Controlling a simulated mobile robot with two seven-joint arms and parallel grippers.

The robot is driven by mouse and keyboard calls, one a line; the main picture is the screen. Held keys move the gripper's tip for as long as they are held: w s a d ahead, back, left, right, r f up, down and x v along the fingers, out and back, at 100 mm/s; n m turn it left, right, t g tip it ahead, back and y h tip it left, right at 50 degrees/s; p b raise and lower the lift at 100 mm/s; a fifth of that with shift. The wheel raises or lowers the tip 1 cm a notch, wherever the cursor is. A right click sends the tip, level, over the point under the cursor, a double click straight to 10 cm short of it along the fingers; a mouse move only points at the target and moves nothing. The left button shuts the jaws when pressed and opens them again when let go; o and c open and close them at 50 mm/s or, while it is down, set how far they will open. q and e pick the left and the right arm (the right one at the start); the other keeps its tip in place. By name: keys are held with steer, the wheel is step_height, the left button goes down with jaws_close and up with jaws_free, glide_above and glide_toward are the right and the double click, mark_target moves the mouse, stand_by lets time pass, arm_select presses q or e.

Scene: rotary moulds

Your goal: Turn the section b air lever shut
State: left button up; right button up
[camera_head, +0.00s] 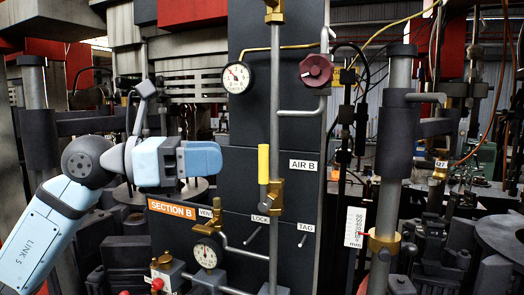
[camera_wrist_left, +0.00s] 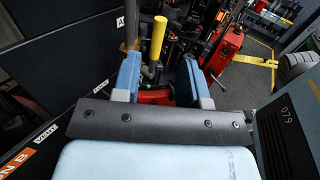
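The section b air lever has a yellow handle (camera_head: 264,165). It stands upright along the grey vertical pipe (camera_head: 274,110), above a brass valve body (camera_head: 276,193), left of the AIR B label (camera_head: 303,165). My left gripper (camera_head: 218,160) is left of the handle, its fingers pointing right at about handle height, with a gap between in the head view. In the left wrist view my left gripper (camera_wrist_left: 162,78) is open, its two blue fingers apart. The yellow handle (camera_wrist_left: 158,38) shows in the space between them, apparently beyond the tips. My right gripper is not in view.
A dark red round handwheel (camera_head: 316,70) and a pressure gauge (camera_head: 237,77) are above the lever. A lower gauge (camera_head: 207,253), the SECTION B label (camera_head: 171,208) and small LOCK and TAG pegs are below. A thick grey column (camera_head: 392,150) stands at right.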

mark_target(263, 155)
arm_select(q)
steer(key=p+x, duration=0.1)
steer(key=x, duration=0.7)
steer(key=shift+w+d+f, duration=0.1)
steer(key=shift+w+d, duration=0.05)
steer(key=shift+d, duration=0.1)
jaws_close()
